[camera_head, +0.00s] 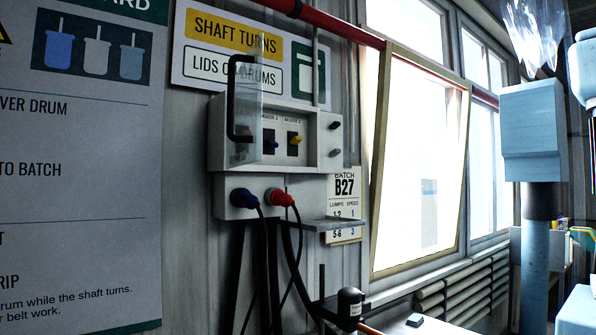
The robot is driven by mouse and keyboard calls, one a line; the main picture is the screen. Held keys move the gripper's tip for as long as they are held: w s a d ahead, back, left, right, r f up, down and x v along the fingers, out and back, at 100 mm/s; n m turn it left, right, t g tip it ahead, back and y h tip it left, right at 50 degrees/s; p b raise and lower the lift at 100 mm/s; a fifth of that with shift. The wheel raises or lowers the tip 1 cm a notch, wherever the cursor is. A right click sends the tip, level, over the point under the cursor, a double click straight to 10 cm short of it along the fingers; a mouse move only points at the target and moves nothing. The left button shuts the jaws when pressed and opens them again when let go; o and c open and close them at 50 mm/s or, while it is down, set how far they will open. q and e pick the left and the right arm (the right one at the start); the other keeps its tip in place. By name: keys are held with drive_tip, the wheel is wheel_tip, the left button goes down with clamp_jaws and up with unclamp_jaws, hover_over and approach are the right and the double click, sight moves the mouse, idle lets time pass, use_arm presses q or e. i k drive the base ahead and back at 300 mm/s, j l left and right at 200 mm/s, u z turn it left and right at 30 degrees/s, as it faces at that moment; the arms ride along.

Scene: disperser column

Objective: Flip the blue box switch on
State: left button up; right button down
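A grey switch box (313,160) is mounted on the wall left of the window. A small blue switch (270,144) sits on a dark plate on its front, and a yellow switch (295,138) is to its right. A clear cover with a black bar handle (234,98) stands at the box's left part, over a reddish switch that shows dimly. Whether the blue switch is on or off is too small to tell. Neither gripper is in view.
A small grey shelf (327,224) juts out beside the sockets. Black cables hang beneath. A black-capped object (350,302) stands at the lower middle. A large sign board (75,210) covers the left wall. A blue-grey column (536,240) stands at the right.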

sight(271, 143)
drive_tip(key=i+l, duration=0.1)
drive_tip(key=l, duration=0.25)
drive_tip(key=i+l+z, duration=0.1)
drive_tip(key=l, duration=0.25)
drive_tip(key=i+l, duration=0.2)
drive_tip(key=l, duration=0.15)
drive_tip(key=i+l+z, duration=0.1)
drive_tip(key=l, duration=0.25)
drive_tip(key=i+l, duration=0.15)
drive_tip(key=l, duration=0.2)
